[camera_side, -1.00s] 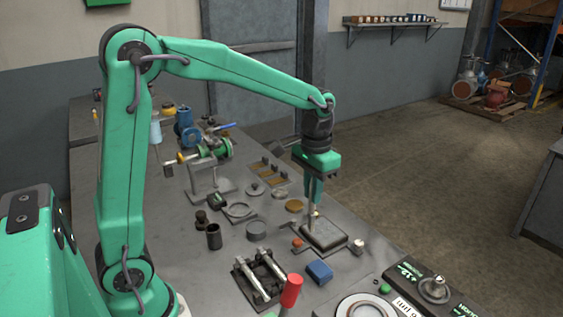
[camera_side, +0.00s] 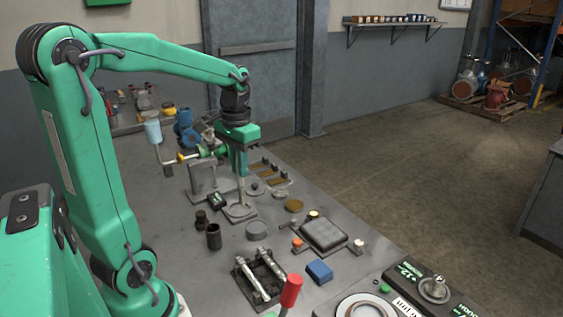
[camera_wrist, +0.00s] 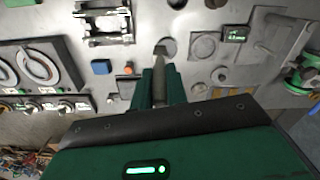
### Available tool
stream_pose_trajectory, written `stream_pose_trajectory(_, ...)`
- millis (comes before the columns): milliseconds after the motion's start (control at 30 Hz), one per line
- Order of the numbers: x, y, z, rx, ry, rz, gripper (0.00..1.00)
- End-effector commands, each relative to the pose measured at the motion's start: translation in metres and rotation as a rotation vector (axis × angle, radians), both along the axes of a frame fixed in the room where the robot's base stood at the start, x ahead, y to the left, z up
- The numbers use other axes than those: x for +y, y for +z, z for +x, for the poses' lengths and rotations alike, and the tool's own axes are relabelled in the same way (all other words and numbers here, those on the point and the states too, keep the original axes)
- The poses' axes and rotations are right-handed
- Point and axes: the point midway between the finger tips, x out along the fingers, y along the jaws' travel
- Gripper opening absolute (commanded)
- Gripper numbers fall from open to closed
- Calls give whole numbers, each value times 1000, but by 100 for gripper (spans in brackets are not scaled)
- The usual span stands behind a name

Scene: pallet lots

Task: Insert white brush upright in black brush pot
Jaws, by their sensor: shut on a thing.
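The white brush (camera_side: 241,192) is a thin, pale grey-white stick hanging roughly upright from my gripper (camera_side: 241,174). My gripper is shut on its upper part. In the side view its lower end overlaps the round ring plate; I cannot tell the height between them. In the wrist view the brush (camera_wrist: 159,78) shows between the two green fingers (camera_wrist: 160,84). The black brush pot (camera_side: 213,237) is an upright dark cylinder, open at the top, to the lower left of the brush in the side view. A dark round shape at the top edge of the wrist view (camera_wrist: 176,4) appears to be this pot.
A ring plate (camera_side: 240,212) and a grey disc (camera_side: 257,230) lie near the pot. A small dark stacked part (camera_side: 201,220) stands just behind it. A clamp fixture (camera_side: 260,279), a blue block (camera_side: 319,271) and a flat grey tray (camera_side: 324,234) lie nearer the front.

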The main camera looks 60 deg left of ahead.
Motion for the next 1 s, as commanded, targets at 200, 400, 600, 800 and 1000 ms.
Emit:
stream_pose_trajectory(200, 26, 6, -42, -2, 67, 1, 0)
stream_pose_trajectory(400, 36, 8, -67, -2, 99, 1, 0)
stream_pose_trajectory(600, 39, 9, -75, -1, 110, 1, 0)
stream_pose_trajectory(800, 39, 8, -75, -1, 109, 1, 0)
stream_pose_trajectory(1000, 39, 5, -75, 0, 109, 1, 0)
